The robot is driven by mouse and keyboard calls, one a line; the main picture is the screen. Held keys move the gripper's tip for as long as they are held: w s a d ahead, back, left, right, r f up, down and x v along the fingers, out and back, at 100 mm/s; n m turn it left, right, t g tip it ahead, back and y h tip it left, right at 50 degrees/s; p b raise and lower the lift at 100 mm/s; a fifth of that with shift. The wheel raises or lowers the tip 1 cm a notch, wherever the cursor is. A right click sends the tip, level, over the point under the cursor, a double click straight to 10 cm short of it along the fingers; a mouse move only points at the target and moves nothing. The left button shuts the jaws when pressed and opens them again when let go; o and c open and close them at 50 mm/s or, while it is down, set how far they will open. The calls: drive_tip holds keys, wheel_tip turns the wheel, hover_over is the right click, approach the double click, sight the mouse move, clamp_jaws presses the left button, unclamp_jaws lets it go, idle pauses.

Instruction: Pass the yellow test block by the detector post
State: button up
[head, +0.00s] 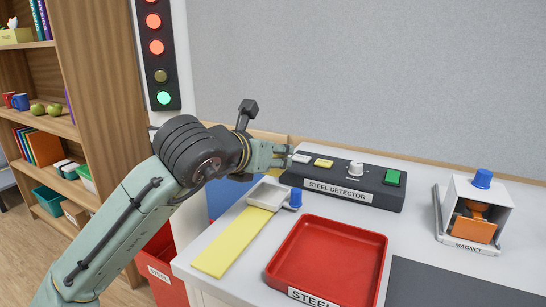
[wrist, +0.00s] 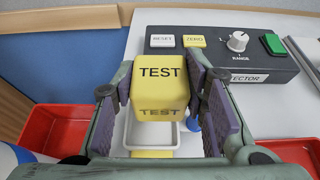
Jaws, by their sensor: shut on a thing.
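The yellow test block (wrist: 160,92), marked TEST, is between the two finger pads of my gripper (wrist: 163,105) in the wrist view. The gripper is shut on it and holds it above a small white tray (wrist: 131,140). A short blue-topped post (head: 295,198) stands at the right side of the white tray (head: 268,193). It is partly hidden behind the right finger in the wrist view (wrist: 193,124).
The detector carries a white RESET button (wrist: 162,41), a yellow ZERO button (wrist: 194,41), a knob and a green button. A yellow strip (head: 232,243), red tray (head: 328,257) and magnet stand (head: 474,215) share the counter. The light column (head: 157,50) shows several red lights and one green.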

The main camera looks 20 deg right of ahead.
drive_tip(key=s+a, duration=1)
drive_tip(key=a, duration=0.3)
drive_tip(key=shift+s+a, duration=0.15)
drive_tip(key=shift+s, duration=0.1)
idle(0.9)
idle(1.5)
